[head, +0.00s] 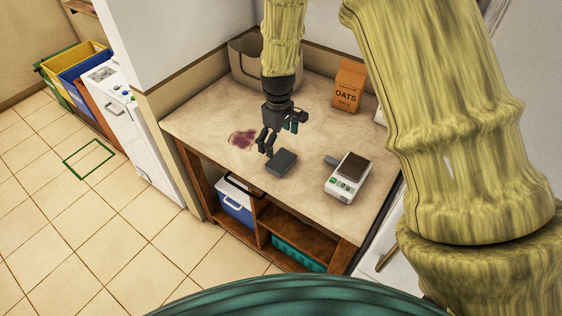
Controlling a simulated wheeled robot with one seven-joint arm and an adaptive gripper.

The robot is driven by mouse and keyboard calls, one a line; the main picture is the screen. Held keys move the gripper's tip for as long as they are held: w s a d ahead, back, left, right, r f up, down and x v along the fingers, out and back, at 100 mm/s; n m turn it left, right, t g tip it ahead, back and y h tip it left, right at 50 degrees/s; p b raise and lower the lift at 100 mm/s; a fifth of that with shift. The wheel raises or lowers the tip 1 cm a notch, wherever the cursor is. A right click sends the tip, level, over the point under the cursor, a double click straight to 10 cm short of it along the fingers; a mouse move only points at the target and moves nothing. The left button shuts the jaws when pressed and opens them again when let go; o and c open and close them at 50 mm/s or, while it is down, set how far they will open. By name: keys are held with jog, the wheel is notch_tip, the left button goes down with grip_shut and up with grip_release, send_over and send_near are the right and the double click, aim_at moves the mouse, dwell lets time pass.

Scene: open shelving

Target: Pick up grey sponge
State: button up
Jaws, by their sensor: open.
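The grey sponge (281,163) is a small dark grey block lying flat on the beige countertop (215,118), near its front edge. My gripper (268,146) is open and empty. It hangs just behind and to the left of the sponge in the head view, its fingers pointing down. One finger shows close to the sponge's far left corner; I cannot tell whether it touches.
An oats box (349,84) and a beige bin (243,66) stand at the back. A purple stain (242,139) lies left of the gripper. Below, open shelves hold a blue cooler (236,208) and a teal crate (298,254).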

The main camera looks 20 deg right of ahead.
aim_at(279, 160)
jog(key=shift+w+f, duration=0.1)
jog(key=shift+f, duration=0.85)
jog(key=shift+s+f+p, duration=0.25)
jog(key=shift+f+p, duration=0.45)
jog(key=shift+f, duration=0.1)
jog(key=shift+s+f+p, duration=0.2)
jog(key=shift+f+p, duration=0.45)
jog(key=shift+f, duration=0.15)
jog(key=shift+f+p, duration=0.45)
jog(key=shift+f, duration=0.9)
jog(key=shift+c, duration=0.4)
jog(key=c, duration=0.5)
